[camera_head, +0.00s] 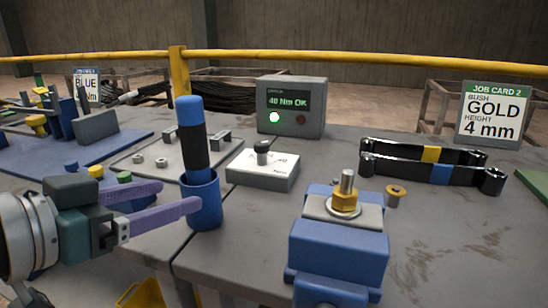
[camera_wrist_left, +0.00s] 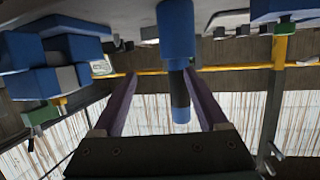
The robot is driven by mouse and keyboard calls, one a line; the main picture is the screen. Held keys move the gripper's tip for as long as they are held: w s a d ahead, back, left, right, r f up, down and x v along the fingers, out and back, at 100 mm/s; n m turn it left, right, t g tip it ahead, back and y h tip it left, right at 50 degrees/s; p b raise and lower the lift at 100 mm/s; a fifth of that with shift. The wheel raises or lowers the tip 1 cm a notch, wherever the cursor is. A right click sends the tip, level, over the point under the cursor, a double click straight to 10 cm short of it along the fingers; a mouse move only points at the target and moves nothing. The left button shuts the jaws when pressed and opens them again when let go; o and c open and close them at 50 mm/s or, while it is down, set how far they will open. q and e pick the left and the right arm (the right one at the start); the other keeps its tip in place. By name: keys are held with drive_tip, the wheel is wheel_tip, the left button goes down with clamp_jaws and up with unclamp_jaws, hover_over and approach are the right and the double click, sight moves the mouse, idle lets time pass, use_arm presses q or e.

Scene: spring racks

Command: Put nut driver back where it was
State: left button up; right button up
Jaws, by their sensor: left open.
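The nut driver (camera_head: 190,130), with a blue end and a black grip, stands upright in a blue cup holder (camera_head: 203,212) on the bench. Its lower part is hidden inside the cup. My left gripper (camera_head: 176,198), with purple fingers, is open at the cup, one finger showing in front of the cup's left side. In the left wrist view, which looks inverted, the nut driver (camera_wrist_left: 180,92) and the cup (camera_wrist_left: 176,28) show in the gap between the open fingers (camera_wrist_left: 160,76), closer to the right finger. Contact cannot be told. My right gripper is out of view.
A blue vise (camera_head: 338,262) with a bolt and brass bush (camera_head: 345,197) stands right of the cup. A white block (camera_head: 262,172), a display box reading 40 Nm OK (camera_head: 291,108), and black wrenches (camera_head: 415,170) lie behind. The front right bench top (camera_head: 450,250) is clear.

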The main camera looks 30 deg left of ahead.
use_arm(q)
drive_tip(key=s+d+f+m+g+h, duration=0.1)
drive_tip(key=s+d+f+m+g, duration=0.1)
drive_tip(key=s+d+f+g, duration=0.7)
drive_tip(key=s+d+g, duration=0.2)
drive_tip(key=s+d, duration=0.1)
drive_tip(key=shift+d+m, duration=0.15)
drive_tip(key=shift+m, duration=0.15)
wheel_tip(320, 180, up, 55)
drive_tip(key=p, duration=5.5)
